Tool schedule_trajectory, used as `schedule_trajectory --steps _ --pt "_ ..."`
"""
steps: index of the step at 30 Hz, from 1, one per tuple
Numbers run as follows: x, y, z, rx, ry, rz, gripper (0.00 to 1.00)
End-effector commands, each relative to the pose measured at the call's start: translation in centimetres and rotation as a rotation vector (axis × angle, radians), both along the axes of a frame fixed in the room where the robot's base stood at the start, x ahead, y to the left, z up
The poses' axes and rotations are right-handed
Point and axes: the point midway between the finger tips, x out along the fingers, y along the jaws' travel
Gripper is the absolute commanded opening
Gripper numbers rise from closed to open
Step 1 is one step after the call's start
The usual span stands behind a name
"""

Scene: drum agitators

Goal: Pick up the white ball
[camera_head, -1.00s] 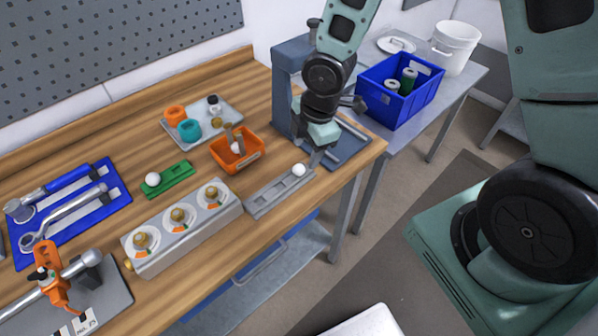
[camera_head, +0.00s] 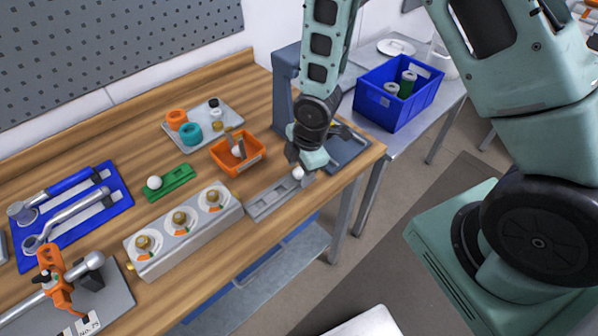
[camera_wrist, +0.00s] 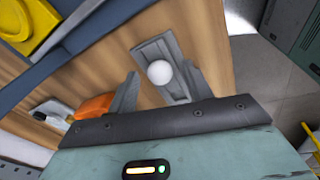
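A white ball (camera_head: 298,173) sits at the right end of a grey slotted rack (camera_head: 268,199) near the table's front edge. My gripper (camera_head: 302,158) is close above and behind it, with the fingers pointing down. In the wrist view the same ball (camera_wrist: 159,72) shows between my two spread fingers, over the grey rack (camera_wrist: 158,48). My gripper (camera_wrist: 155,62) is open and empty; whether a finger touches the ball cannot be told. Another white ball (camera_head: 154,183) sits on a green rack (camera_head: 178,182). A third white ball (camera_head: 237,152) lies in the orange bin (camera_head: 256,158).
A grey block with several brass knobs (camera_head: 178,232) stands left of the grey rack. A grey column (camera_head: 283,85) stands close behind my gripper. A blue crate (camera_head: 380,108) stands on the side table. Blue tool mats (camera_head: 112,207) lie at the left.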

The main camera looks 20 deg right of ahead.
Motion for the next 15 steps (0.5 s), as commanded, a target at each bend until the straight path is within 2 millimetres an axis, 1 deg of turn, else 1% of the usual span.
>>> schedule_trajectory --steps 1,4,5,15 --pt "-0.01 0.00 0.01 0.000 0.000 0.000 0.36" --pt "-0.01 0.00 0.01 0.000 0.000 0.000 0.08" --pt "-0.01 0.00 0.01 0.000 0.000 0.000 0.05" --pt "-0.01 -0.01 0.08 0.000 0.000 0.000 0.04"
